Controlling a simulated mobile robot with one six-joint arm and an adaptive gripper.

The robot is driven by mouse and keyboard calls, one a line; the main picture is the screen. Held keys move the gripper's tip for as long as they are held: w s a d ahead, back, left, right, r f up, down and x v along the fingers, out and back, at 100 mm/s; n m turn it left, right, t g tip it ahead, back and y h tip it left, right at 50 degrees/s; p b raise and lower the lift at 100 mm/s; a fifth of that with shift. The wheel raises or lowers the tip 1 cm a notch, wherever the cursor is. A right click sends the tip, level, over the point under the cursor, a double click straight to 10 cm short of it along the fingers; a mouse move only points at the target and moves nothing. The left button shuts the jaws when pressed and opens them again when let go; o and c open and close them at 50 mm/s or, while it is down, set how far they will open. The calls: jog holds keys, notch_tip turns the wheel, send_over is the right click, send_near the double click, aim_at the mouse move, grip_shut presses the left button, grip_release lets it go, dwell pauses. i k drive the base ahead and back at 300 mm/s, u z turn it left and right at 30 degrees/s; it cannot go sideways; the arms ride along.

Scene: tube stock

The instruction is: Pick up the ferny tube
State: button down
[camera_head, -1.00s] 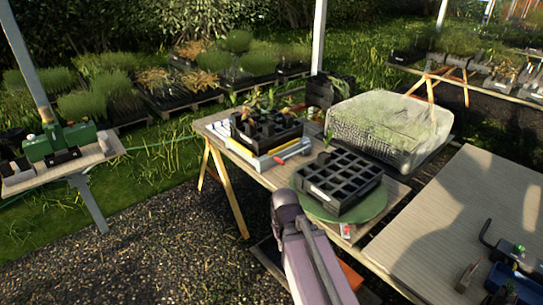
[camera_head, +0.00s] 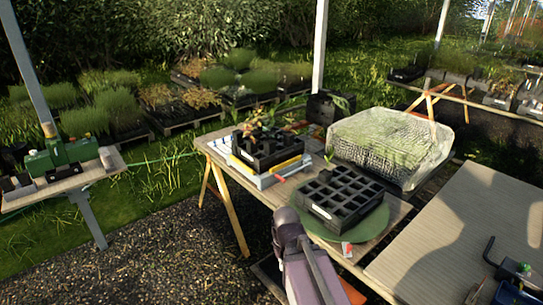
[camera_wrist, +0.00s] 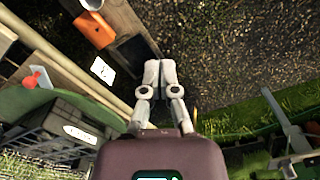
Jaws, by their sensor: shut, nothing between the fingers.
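A black crate (camera_head: 268,153) near the far left of the wooden table holds several small plants (camera_head: 262,132), some green and some brownish. They are too small to tell which is the ferny tube. A black cell tray (camera_head: 341,200) with mostly dark, empty-looking cells sits on a round green mat (camera_head: 365,226) nearer to me. My gripper (camera_wrist: 160,63) is shut and empty in the wrist view, with its fingers together above dark gravel beside the table edge. My arm hides part of the ground in the head view, and my fingertips do not show there.
A mesh-covered crate (camera_head: 392,146) stands at the table's back right. A ribbed bench top (camera_head: 455,235) is at the right. A side bench (camera_head: 72,187) with a green machine (camera_head: 60,153) is at the left. Gravel (camera_head: 170,245) lies open between.

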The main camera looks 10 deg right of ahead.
aim_at(270, 144)
jog(key=z, duration=0.1)
jog(key=i, duration=1.5)
jog(key=z, duration=0.1)
